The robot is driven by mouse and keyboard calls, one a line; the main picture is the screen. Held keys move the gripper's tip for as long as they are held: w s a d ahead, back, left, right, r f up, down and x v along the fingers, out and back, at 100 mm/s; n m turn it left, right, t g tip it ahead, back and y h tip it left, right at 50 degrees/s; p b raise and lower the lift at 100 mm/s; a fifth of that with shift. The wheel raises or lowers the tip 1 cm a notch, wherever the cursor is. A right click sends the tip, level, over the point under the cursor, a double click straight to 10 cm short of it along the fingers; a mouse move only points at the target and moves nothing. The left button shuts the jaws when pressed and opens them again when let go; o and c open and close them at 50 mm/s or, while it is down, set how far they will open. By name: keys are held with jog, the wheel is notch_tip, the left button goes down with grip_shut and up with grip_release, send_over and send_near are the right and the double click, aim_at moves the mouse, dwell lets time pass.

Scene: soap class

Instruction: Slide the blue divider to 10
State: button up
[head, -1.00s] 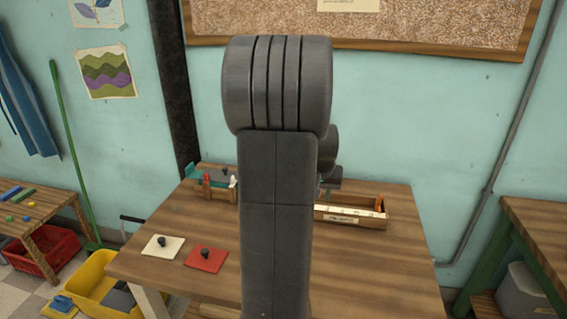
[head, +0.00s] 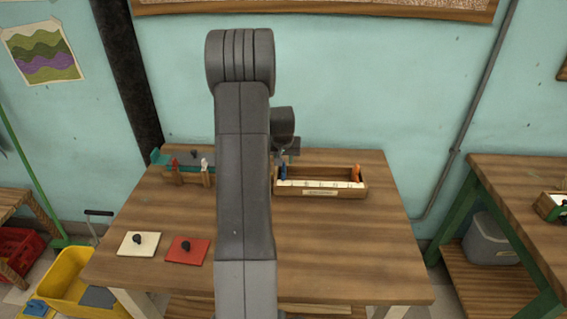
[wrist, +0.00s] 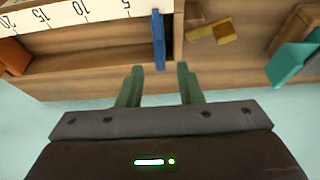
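The blue divider (wrist: 158,40) stands across a wooden tray (wrist: 95,62), near the tray's right end in the wrist view, to the right of the 5 mark on the white scale (wrist: 88,12). The scale's numbers grow leftward there, with 10 left of 5. In the head view the blue divider (head: 283,173) is at the tray's left end. My gripper (wrist: 160,68) is open, its green fingers either side of the divider's near end in the picture. I cannot tell whether the divider is between them in depth. The head view hides much of my gripper behind my arm.
An orange divider (head: 356,173) stands at the tray's other end. Left of the tray is a wooden holder (head: 194,178) with red, white and teal parts. A white plate (head: 139,244) and a red plate (head: 187,251) with knobs lie front left. The table's right side is clear.

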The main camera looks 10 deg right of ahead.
aim_at(284, 163)
jog(key=shift+p+x, duration=0.3)
jog(key=shift+x, duration=1.85)
grip_shut()
